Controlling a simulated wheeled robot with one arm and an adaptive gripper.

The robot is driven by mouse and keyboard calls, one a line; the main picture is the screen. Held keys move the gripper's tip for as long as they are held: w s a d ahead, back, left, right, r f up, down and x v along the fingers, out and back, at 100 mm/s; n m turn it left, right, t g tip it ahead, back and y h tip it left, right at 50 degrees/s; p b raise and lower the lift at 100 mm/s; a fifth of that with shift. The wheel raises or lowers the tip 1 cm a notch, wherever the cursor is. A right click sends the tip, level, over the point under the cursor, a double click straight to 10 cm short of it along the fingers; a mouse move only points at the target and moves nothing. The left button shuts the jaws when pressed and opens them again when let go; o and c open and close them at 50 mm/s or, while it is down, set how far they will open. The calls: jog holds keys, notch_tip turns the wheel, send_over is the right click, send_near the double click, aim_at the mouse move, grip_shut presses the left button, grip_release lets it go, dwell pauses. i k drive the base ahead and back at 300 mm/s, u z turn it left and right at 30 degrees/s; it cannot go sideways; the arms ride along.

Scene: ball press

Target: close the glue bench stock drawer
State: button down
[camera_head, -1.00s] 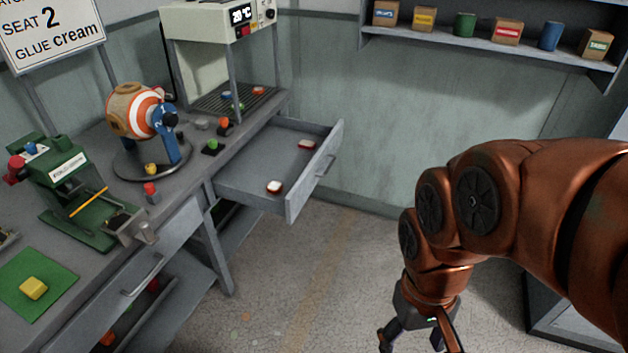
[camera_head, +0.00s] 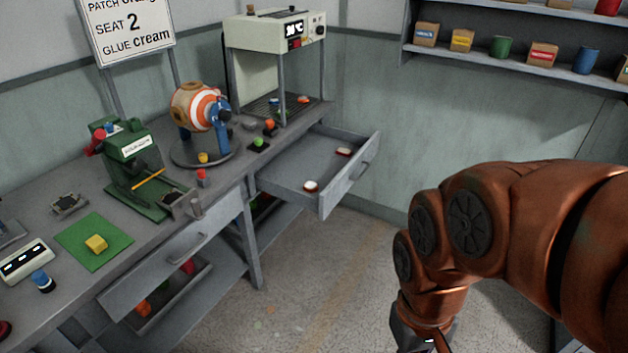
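A grey drawer (camera_head: 300,182) stands pulled out from the bench, below the white machine, with two cream and red pieces (camera_head: 311,186) inside. Its front panel (camera_head: 350,172) faces right and carries a bar handle (camera_head: 360,170). A second grey drawer front (camera_head: 165,255) with a handle is further left along the bench; how far it is out is hard to tell. No label shows which is the glue stock drawer. My gripper (camera_head: 418,340) hangs at the bottom edge, right of and nearer than the open drawer, apart from it. Its fingertips are cut off by the frame.
The bench (camera_head: 60,200) holds a green press (camera_head: 135,165), a striped ball (camera_head: 200,108) on a stand, and a white machine (camera_head: 275,40). A shelf (camera_head: 510,65) with boxes and cans hangs at upper right. Bare floor (camera_head: 320,280) lies between bench and arm.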

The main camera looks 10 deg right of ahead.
aim_at(311, 156)
jog(key=u, duration=0.3)
jog(key=i, duration=1.4)
jog(key=z, duration=0.25)
